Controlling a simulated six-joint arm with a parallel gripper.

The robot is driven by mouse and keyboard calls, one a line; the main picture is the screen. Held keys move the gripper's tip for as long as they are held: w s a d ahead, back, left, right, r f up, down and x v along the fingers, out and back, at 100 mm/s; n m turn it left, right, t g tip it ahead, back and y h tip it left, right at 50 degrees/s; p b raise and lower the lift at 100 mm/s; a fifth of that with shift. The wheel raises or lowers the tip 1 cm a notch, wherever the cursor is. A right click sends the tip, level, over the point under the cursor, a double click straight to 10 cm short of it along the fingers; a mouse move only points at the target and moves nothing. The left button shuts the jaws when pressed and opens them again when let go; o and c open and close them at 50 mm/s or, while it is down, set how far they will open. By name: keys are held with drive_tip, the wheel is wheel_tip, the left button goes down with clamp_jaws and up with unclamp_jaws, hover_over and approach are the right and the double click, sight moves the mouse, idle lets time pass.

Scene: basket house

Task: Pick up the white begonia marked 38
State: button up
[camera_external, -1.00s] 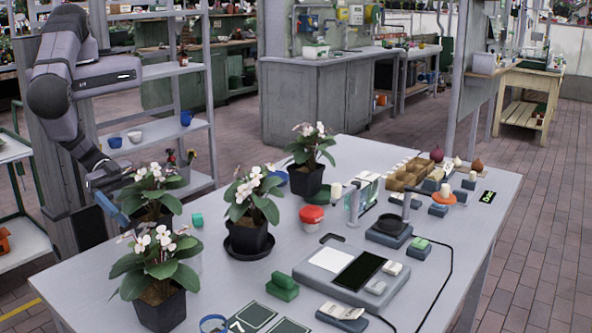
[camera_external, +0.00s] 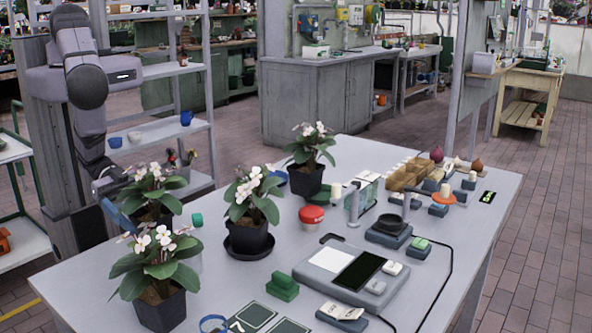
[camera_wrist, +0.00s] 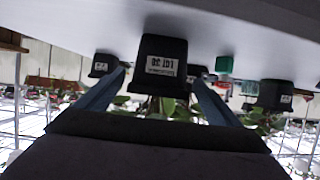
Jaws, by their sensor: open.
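Several white-flowered begonias in dark square pots stand on the grey table. My gripper (camera_external: 118,212) is open at the left table edge, beside the middle-left begonia (camera_external: 152,196); its fingers are partly hidden by leaves. In the wrist view, which looks upside down, my gripper (camera_wrist: 158,80) has a blue finger on either side of a black pot (camera_wrist: 163,60), apparently without gripping it. Its white label seems to read "LOT 30" or "38"; the last digit is unclear. Other begonias stand front left (camera_external: 160,270), at centre (camera_external: 248,205) and behind (camera_external: 307,150).
A green-capped object (camera_external: 197,220) stands close right of the middle-left begonia. A black saucer (camera_external: 249,250) is under the centre pot. A red-lidded jar (camera_external: 311,218), a grey scale (camera_external: 330,258) and a cable lie further right. A shelf (camera_external: 160,130) stands behind my arm.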

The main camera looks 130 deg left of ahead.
sight(150, 219)
drive_tip(key=shift+b+x, duration=0.3)
drive_tip(key=shift+x, duration=0.65)
drive_tip(key=shift+d+f+b, duration=0.15)
drive_tip(key=shift+f+b, duration=0.15)
drive_tip(key=shift+b, duration=0.45)
drive_tip(key=w+b, duration=0.1)
drive_tip(key=b, duration=0.4)
drive_tip(key=shift+w+f, duration=0.15)
drive_tip(key=shift+f, duration=0.05)
drive_tip(key=shift+b, duration=0.45)
drive_tip(key=shift+w+r+b, duration=0.1)
drive_tip(key=shift+w+b, duration=0.05)
drive_tip(key=shift+b, duration=0.5)
drive_tip(key=shift+r, duration=0.1)
drive_tip(key=shift+c, duration=0.2)
drive_tip(key=c, duration=1.3)
drive_tip(key=shift+o, duration=0.2)
